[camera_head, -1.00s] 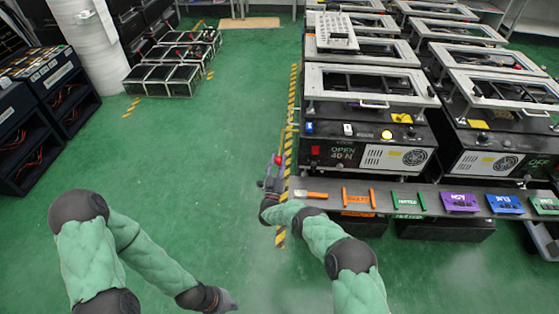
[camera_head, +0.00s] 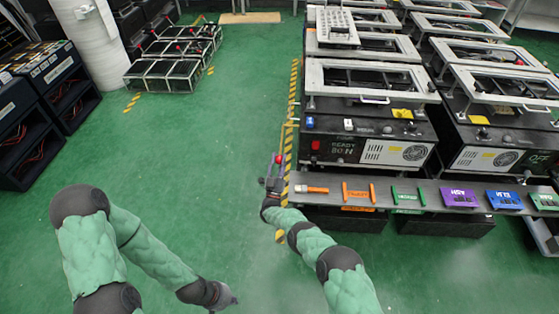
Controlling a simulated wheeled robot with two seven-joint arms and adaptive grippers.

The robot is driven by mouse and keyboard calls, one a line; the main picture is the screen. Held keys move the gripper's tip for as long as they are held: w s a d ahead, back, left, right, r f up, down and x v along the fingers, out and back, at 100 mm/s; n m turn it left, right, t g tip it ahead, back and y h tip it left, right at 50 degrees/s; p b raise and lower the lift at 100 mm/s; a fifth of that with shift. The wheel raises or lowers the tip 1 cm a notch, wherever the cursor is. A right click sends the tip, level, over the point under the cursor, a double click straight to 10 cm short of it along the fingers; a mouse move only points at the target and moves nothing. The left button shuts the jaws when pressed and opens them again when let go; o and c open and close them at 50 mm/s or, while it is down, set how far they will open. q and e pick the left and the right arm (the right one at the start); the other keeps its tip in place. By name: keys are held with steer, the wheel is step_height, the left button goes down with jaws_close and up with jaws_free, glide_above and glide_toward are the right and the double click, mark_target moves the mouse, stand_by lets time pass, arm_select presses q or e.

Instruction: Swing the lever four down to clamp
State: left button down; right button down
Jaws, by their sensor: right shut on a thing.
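A lever with a red knob (camera_head: 278,159) stands at the left side of the nearest clamp fixture (camera_head: 312,118), beside the striped floor line. My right gripper (camera_head: 274,183) is at this lever, just below the knob, and shut on it; its fingers are small and partly hidden by my wrist. The panel display (camera_head: 343,150) on the fixture's black box reads "READY" and "80 N". My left gripper (camera_head: 226,299) hangs low over the open floor, away from the fixture; its fingers are too small to tell open or shut.
A grey shelf (camera_head: 385,195) in front of the fixture carries orange, green, purple and blue pieces. More fixtures stand behind and to the right. Black frames with red knobs (camera_head: 165,75) sit at the back left.

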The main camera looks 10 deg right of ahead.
steer(key=shift+s+f, duration=0.1)
steer(key=shift+f, duration=0.1)
steer(key=c, duration=0.8)
jaws_free()
steer(key=shift+o, duration=0.2)
steer(key=shift+r, duration=0.1)
steer(key=v, duration=1.2)
